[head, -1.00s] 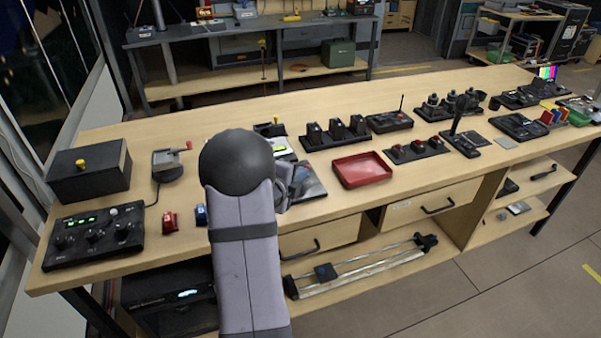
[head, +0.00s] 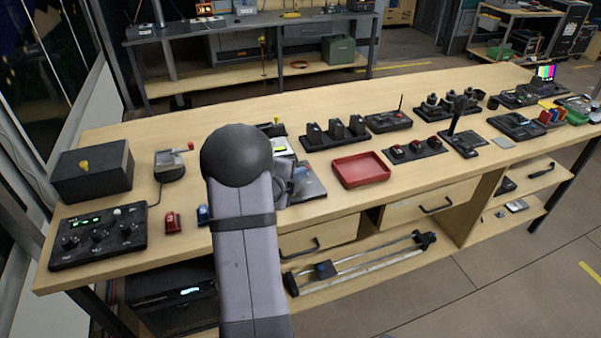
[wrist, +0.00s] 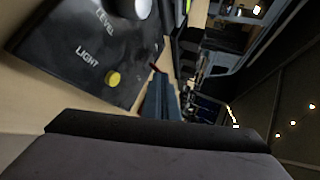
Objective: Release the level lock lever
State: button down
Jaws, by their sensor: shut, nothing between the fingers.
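A black panel (wrist: 75,50) lettered LEVEL and LIGHT fills the upper left of the wrist view. It carries a yellow button (wrist: 113,78) by LIGHT and a pale round knob (wrist: 130,6), cut off by the top edge, by LEVEL. A small red piece shows near the panel's edge, too small to identify. My gripper (wrist: 160,92) is shut and empty, its narrow dark fingers beside the panel's edge; I cannot tell if they touch anything. In the head view my own arm hides the gripper and most of this spot. I cannot make out the lock lever for certain.
On the bench (head: 225,115), a black box (head: 92,172), a knobbed control panel (head: 98,236) and a device with a red-tipped handle (head: 170,164) stand left of my arm. A red tray (head: 361,170) and several black switch units stand to the right. The back strip is clear.

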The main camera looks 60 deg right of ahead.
jog(key=shift+w+d+r+y+p, duration=0.2)
jog(key=shift+r+y+p, duration=0.2)
jog(key=shift+p, duration=1.1)
jog(key=shift+w+d+r+n+g+y+p, duration=0.2)
jog(key=shift+r+n+g+y+p, duration=0.15)
jog(key=shift+p, duration=0.75)
jog(key=shift+w+d+p, duration=0.2)
jog(key=shift+p, duration=0.4)
jog(key=shift+w+d, duration=0.7)
jog(key=shift+d, duration=0.05)
jog(key=shift+r, duration=0.25)
jog(key=shift+r+p, duration=0.65)
jog(key=shift+p, duration=0.1)
jog(key=shift+a, duration=0.1)
